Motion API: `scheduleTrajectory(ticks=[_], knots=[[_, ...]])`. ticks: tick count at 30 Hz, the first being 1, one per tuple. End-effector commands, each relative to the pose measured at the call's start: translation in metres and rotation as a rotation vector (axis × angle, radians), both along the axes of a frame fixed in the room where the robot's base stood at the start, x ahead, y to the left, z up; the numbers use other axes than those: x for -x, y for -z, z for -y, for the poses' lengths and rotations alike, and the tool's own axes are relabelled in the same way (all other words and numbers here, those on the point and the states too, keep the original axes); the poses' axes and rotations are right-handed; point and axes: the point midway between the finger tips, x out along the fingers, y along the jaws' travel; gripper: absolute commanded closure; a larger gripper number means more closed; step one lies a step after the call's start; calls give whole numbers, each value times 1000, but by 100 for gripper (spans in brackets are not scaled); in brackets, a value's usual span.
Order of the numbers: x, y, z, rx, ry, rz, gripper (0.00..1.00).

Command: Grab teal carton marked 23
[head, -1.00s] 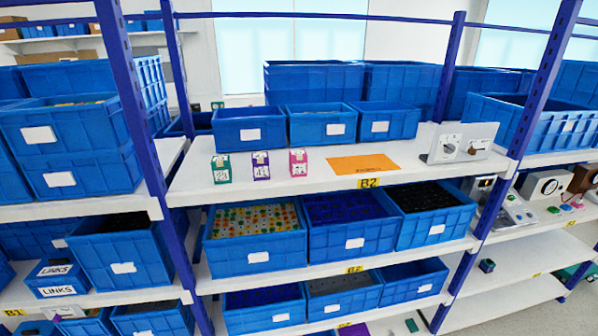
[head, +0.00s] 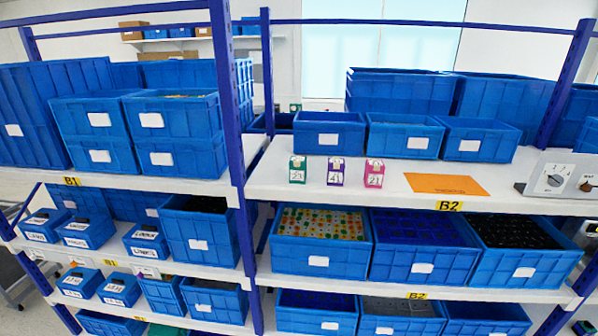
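A small teal-green carton (head: 297,169) stands upright on the white shelf (head: 400,198), near its left end. Its white front label carries a number that looks like 23, though it is small. A purple carton (head: 335,172) stands to its right, its label reading about 41. A pink carton (head: 374,173) stands right of that, its label reading about 21. The three stand apart in a row. My gripper is not in view.
Three blue bins stand just behind the cartons, one of them here (head: 329,133). An orange sheet (head: 442,184) lies to the right, then a panel with dials (head: 556,182). A blue rack post (head: 270,75) rises left of the cartons. Shelf in front of them is bare.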

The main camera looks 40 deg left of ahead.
Motion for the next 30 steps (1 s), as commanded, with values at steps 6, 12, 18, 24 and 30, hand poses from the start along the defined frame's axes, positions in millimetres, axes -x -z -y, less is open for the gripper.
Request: scheduleTrajectory(ticks=[6,12,18,24,30], knots=[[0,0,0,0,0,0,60],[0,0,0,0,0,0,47],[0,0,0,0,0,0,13],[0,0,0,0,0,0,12],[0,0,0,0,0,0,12]])
